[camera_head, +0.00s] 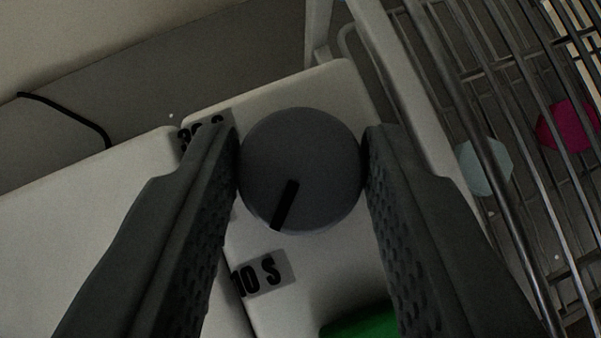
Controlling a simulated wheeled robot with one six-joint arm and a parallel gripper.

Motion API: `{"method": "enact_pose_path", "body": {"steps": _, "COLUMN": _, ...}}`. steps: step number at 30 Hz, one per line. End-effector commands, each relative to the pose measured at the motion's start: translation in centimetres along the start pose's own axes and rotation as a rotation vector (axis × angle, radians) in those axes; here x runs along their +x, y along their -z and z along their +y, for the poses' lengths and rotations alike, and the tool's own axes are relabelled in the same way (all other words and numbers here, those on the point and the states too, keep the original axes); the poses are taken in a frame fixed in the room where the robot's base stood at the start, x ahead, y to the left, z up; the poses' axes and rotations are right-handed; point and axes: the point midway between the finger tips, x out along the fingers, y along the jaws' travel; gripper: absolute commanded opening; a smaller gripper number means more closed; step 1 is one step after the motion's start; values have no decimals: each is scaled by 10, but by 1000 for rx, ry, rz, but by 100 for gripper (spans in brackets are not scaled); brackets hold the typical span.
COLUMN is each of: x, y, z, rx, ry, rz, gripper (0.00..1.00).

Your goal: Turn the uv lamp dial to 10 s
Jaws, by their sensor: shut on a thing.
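The dial (315,150) is a round grey knob with a black pointer line, on the white uv lamp (325,85). The pointer line runs from near the knob's middle down and slightly left, toward the lower edge. A "10 S" label (262,275) lies below and left of the knob. Another label (207,125), partly hidden by my left finger, sits at the upper left and seems to start with 3. My gripper (301,165) is shut on the dial, with one finger on its left side and one on its right.
A metal wire rack (475,95) stands close on the right, with a pale blue piece (486,165) and a magenta piece (568,127) seen through or on it. A green part (360,322) shows at the bottom. A black cable (65,110) lies at the left.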

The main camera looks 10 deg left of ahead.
Motion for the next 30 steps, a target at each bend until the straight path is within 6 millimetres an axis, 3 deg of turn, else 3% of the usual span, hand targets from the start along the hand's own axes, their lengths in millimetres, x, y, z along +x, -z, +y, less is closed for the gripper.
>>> {"method": "enact_pose_path", "body": {"steps": 9, "x": 0, "y": -1, "z": 0, "rx": 0, "ry": 1, "rz": -2, "gripper": 12}}
{"method": "enact_pose_path", "body": {"steps": 10, "x": 0, "y": -1, "z": 0, "rx": -1, "ry": 1, "rz": -2, "gripper": 41}}
{"method": "enact_pose_path", "body": {"steps": 12, "x": 0, "y": -1, "z": 0, "rx": 0, "ry": 1, "rz": -2, "gripper": 55}}
{"method": "enact_pose_path", "body": {"steps": 13, "x": 0, "y": 0, "z": 0, "rx": 0, "ry": 1, "rz": -2, "gripper": 57}}
{"method": "enact_pose_path", "body": {"steps": 23, "x": -3, "y": 0, "z": 0, "rx": 0, "ry": 0, "rz": -1, "gripper": 57}}
{"method": "enact_pose_path", "body": {"steps": 30, "x": -34, "y": 0, "z": 0, "rx": 0, "ry": -1, "rz": 2, "gripper": 57}}
